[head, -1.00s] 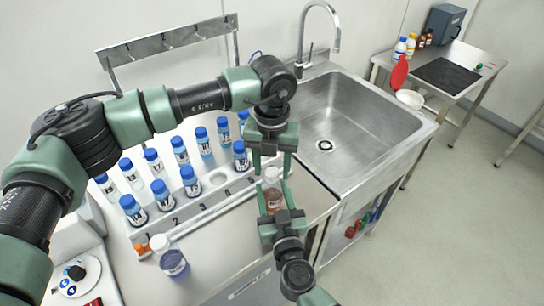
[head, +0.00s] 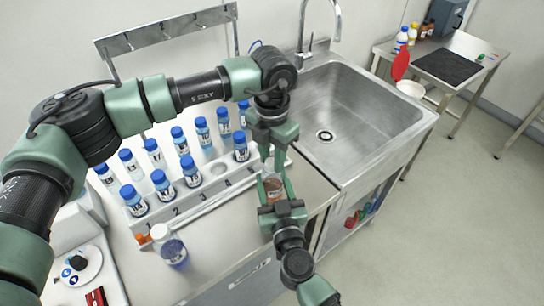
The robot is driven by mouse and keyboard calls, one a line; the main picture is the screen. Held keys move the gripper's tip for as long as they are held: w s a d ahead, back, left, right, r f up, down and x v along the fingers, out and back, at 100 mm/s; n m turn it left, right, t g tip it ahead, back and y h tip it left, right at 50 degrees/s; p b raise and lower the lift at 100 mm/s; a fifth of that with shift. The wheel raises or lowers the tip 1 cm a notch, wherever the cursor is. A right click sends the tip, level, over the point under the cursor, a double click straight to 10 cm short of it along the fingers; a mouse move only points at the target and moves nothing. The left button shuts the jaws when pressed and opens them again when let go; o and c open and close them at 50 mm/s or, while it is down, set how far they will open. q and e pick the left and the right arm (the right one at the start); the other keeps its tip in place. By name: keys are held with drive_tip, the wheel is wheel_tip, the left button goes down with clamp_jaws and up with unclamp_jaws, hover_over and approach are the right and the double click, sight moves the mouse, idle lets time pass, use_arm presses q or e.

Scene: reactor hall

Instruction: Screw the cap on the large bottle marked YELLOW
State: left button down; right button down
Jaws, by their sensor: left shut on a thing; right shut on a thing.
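A clear bottle with brownish contents (head: 272,188) stands at the counter's right part, near the sink. My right gripper (head: 275,191) reaches it from the front and is shut on it, with a finger on each side. My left gripper (head: 270,160) points down directly above the bottle, its fingers at the bottle's top. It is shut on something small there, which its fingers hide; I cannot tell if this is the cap. No YELLOW marking is readable on the bottle.
A white rack (head: 205,192) with several blue-capped bottles stands to the left. The sink (head: 355,115) is to the right. The counter's front middle (head: 225,240) is clear.

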use_arm(q)
drive_tip(key=m, duration=0.4)
drive_tip(key=shift+m, duration=0.4)
drive_tip(key=c, duration=1.1)
unclamp_jaws()
drive_tip(key=shift+o, duration=0.2)
drive_tip(key=shift+r, duration=2.3)
drive_tip(key=shift+r+n, duration=0.9)
drive_tip(key=shift+r, duration=0.4)
drive_tip(key=shift+c, duration=0.3)
drive_tip(key=shift+r+n, duration=0.3)
drive_tip(key=shift+r, duration=0.15)
drive_tip(key=shift+f, duration=0.1)
